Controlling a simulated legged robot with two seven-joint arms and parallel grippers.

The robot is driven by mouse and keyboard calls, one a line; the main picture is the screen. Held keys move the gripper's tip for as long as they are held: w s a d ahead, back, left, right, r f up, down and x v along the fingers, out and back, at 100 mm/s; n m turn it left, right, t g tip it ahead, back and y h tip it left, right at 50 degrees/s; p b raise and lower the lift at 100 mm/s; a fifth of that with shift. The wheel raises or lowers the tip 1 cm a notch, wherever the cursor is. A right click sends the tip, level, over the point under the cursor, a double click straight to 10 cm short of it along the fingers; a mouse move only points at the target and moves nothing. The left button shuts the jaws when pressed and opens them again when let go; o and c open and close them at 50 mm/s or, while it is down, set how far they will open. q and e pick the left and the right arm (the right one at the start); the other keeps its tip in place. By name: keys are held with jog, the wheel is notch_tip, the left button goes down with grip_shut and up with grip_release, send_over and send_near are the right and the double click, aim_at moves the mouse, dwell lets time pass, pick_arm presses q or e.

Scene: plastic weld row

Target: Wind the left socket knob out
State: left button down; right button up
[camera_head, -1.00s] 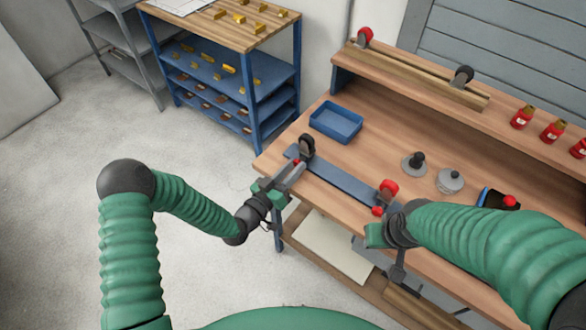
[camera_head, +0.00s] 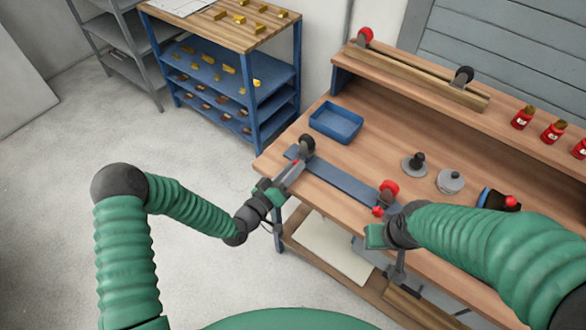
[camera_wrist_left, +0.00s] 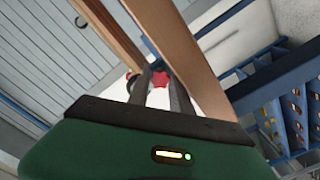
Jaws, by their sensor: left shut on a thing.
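A blue-grey bar fixture (camera_head: 345,183) lies along the front of the bench. A black wheel (camera_head: 307,143) stands in its left socket and a red wheel (camera_head: 389,187) in its right socket. My left gripper (camera_head: 293,173) is at the left socket, shut on the left socket knob. That red, lobed knob (camera_wrist_left: 160,78) shows between the fingertips in the left wrist view; in the head view the fingers mostly cover it. A small red knob (camera_head: 377,211) is at the right socket. My right gripper (camera_head: 376,236) is near that socket; its fingers cannot be made out.
A blue tray (camera_head: 336,122) stands on the bench behind the left socket. Grey round pieces (camera_head: 451,181) sit right of the fixture. The raised shelf (camera_head: 420,90) holds two wheels and several red bottles (camera_head: 522,117). A blue rack (camera_head: 230,75) stands at the back left.

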pick_arm(q)
jog(key=c, duration=1.1)
grip_release()
jog(key=shift+w+a, duration=0.1)
jog(key=shift+w, duration=0.05)
jog(key=shift+c, duration=0.2)
jog(key=shift+f, duration=0.1)
